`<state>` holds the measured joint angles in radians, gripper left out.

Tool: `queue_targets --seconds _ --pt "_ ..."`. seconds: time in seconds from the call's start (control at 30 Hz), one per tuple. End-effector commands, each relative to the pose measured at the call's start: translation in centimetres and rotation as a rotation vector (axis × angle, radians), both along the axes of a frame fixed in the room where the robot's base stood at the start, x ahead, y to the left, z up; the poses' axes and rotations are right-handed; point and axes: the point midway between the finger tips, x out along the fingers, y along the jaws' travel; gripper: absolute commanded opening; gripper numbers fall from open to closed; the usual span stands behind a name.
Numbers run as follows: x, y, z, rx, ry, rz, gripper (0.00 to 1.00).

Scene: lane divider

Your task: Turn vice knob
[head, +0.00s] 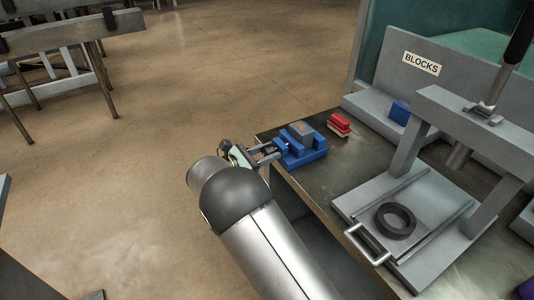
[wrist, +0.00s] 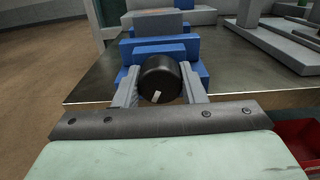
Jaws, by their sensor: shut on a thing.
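A blue vice (head: 304,153) sits at the left edge of the dark workbench, with a grey block (head: 301,131) between its jaws. In the wrist view the blue vice (wrist: 160,45) is straight ahead. Its round black knob (wrist: 160,78) with a white mark faces my camera. My gripper (wrist: 161,88) has one grey finger on each side of the knob and is shut on it. In the head view my gripper (head: 268,152) reaches the vice's near-left side from beyond the bench edge; the knob is hard to make out there.
A red block-like item (head: 339,124) lies just right of the vice. A grey press frame (head: 440,105) with a black ring (head: 395,221) and a handled tray stands further right. A blue block (head: 400,111) is on the BLOCKS shelf (head: 422,63). A red bin (wrist: 298,138) shows lower right in the wrist view.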

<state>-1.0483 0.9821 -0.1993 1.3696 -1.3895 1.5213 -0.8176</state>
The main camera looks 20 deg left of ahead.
Motion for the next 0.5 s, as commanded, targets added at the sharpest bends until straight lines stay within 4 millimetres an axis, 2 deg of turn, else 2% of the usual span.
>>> queue_targets --seconds 0.5 --pt "0.02 0.06 -0.48 0.281 -0.249 0.0 0.14"
